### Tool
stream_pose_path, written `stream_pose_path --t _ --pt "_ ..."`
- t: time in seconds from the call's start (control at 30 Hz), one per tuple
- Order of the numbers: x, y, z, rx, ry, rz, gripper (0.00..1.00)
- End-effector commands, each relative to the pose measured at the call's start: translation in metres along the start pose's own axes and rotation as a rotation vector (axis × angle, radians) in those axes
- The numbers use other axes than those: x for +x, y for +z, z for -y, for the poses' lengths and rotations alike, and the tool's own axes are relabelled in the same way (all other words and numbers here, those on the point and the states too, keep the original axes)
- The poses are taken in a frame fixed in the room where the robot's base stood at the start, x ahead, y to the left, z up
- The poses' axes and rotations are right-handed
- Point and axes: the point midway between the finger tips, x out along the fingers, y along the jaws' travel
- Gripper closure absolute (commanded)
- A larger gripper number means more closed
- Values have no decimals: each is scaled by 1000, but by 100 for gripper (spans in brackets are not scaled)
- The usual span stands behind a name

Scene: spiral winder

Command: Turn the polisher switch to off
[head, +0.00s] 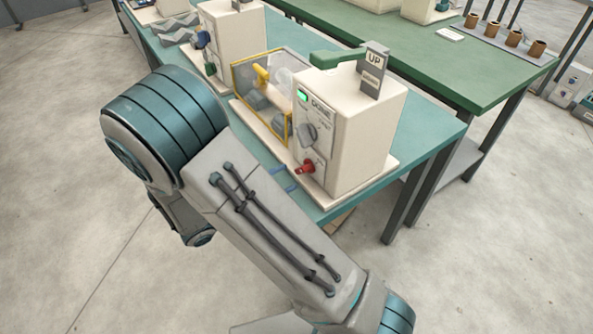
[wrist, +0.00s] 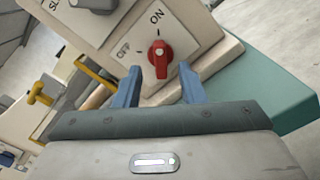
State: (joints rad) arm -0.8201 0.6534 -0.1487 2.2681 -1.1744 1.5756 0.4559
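The polisher (head: 345,130) is a cream box on the teal table, with a small lit green screen and the word DONE on its front. Its red switch (head: 305,167) is low on that front. In the wrist view the red switch (wrist: 160,53) sits on a white plate marked ON and OFF, and its pointer appears to be toward ON. My gripper (wrist: 160,70) is open, its two blue fingers apart just short of the switch, one to each side. Nothing is between the fingers. I cannot tell whether either finger touches the switch.
A grey knob (head: 308,134) is above the switch. A yellow-framed clear enclosure (head: 262,90) stands left of the box. A green table (head: 450,58) stands behind. Floor in front is open.

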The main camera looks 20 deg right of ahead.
Motion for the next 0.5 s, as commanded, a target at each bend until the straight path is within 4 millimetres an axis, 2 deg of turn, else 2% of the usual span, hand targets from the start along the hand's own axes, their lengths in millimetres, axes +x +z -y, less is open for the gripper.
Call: stream_pose_path --t 0.03,0.2,0.5 --pt "11 1 0 -1 -3 3 64" --pt "34 0 0 1 -3 1 64" --pt "45 0 1 0 -2 -1 64"
